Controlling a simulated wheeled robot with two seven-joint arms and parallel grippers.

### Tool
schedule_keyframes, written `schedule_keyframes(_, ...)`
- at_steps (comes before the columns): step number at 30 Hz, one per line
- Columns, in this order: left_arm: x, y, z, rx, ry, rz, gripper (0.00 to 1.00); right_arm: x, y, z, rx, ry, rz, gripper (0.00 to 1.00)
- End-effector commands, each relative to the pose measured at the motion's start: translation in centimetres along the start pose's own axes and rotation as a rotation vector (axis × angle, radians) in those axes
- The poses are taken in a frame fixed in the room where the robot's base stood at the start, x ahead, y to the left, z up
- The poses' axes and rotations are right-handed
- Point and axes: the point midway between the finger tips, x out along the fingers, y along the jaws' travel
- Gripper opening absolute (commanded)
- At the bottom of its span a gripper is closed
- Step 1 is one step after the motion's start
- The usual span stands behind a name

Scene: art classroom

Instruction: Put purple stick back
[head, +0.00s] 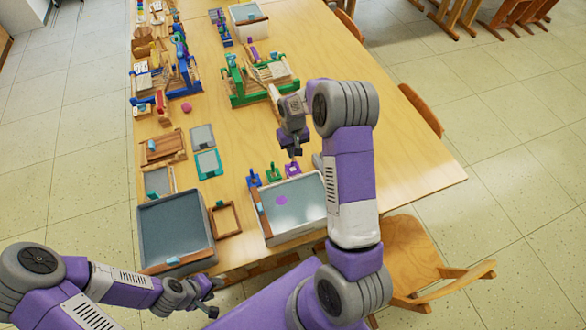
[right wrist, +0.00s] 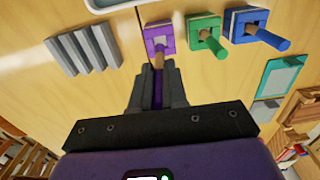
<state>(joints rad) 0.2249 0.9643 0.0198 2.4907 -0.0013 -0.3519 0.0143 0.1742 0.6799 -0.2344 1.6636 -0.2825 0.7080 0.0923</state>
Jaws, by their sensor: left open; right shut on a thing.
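My right gripper (head: 292,148) is shut on the purple stick (right wrist: 157,96) above the table, just behind the white tray. In the right wrist view the fingers of this gripper (right wrist: 158,88) hide much of the stick. A brownish tip points at the purple holder (right wrist: 152,31), which has a square opening; I cannot tell whether the tip touches it. The purple holder also shows in the head view (head: 292,170), close below the gripper. A green holder (right wrist: 208,30) and a blue holder (right wrist: 240,20) stand beside it with their sticks. My left gripper (head: 208,298) is open and empty, low at the table's front edge.
A white tray (head: 325,215) and a grey tray (head: 142,238) stand at the front, with a wooden frame (head: 225,220) between them. A grey ribbed block (right wrist: 84,50) lies beside the purple holder. Small looms (head: 258,80) stand further back. The table's right side is clear.

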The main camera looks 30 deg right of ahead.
Motion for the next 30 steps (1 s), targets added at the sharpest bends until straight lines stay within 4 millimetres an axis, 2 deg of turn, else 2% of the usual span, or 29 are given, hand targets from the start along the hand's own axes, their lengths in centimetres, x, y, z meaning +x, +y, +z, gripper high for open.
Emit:
schedule_keyframes(1,0.1,0.0,0.0,0.0,0.0,0.0,0.43,1.1,0.0,0.1,0.0,-0.005,0.0,0.0)
schedule_keyframes(3,0.1,-0.1,0.0,0.0,0.0,0.0,0.43,2.2,0.0,0.1,0.001,-0.003,0.0,0.0)
schedule_keyframes(10,0.3,-0.1,0.0,0.0,0.0,0.0,0.43,4.0,-0.1,0.1,0.0,-0.003,-0.001,0.0)
schedule_keyframes(16,0.5,-0.2,0.0,0.0,0.0,0.0,0.43,6.8,0.0,0.1,0.001,-0.001,-0.001,0.0)
schedule_keyframes(28,0.9,-0.3,0.0,0.0,0.0,0.0,0.43,7.4,0.0,0.0,0.001,0.0,-0.001,0.0)
schedule_keyframes(29,0.8,-0.3,0.0,0.0,0.0,0.0,0.43,7.3,0.0,0.0,0.001,0.0,-0.001,0.18)
schedule_keyframes(30,0.8,-0.3,0.0,0.0,0.0,0.0,0.43,7.2,0.0,0.0,0.001,0.0,-0.001,0.24)
